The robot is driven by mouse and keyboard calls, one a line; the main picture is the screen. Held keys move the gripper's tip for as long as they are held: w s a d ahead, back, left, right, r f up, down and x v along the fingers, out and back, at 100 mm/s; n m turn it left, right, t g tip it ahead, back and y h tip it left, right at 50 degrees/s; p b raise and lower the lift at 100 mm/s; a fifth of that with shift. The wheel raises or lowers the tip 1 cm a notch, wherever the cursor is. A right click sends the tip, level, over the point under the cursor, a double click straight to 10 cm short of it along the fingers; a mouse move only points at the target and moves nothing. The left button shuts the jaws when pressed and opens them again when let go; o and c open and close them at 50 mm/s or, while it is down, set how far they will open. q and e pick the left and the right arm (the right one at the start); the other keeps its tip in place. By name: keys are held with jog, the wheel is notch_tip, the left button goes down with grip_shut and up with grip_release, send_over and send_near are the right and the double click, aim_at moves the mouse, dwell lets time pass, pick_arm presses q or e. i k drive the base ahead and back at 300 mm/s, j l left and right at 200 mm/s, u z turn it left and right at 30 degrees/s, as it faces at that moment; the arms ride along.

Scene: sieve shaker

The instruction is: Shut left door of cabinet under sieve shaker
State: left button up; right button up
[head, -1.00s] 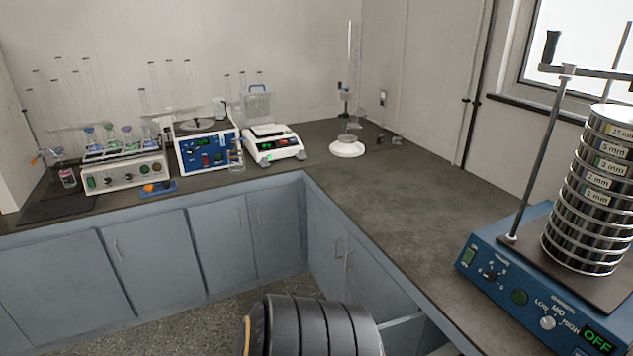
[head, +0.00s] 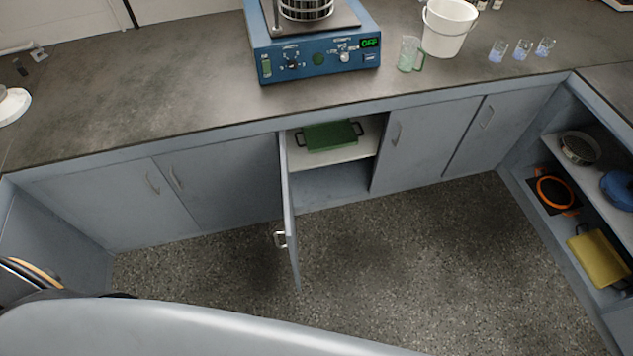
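The sieve shaker (head: 315,40) is a blue unit on the counter, at the top of the head view. Below it, the grey cabinet's left door (head: 288,205) stands wide open, seen nearly edge-on and jutting toward me. It hangs at the left side of the opening. Its metal handle (head: 279,239) faces left, low on the door. Inside the open cabinet (head: 330,181), a green tray with dark handles (head: 330,136) lies on the upper shelf. The neighbouring door on the right (head: 422,140) is shut. Neither of my grippers shows in the view.
Grey speckled floor (head: 400,250) in front of the cabinets is clear. Shut doors (head: 222,180) lie to the left. Open shelves on the right hold a yellow board (head: 598,257) and pans. A white bucket (head: 447,28), a glass jug (head: 409,54) and small beakers stand on the counter.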

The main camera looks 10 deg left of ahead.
aim_at(289, 215)
jog(key=j, duration=1.4)
jog(key=k+z, duration=0.25)
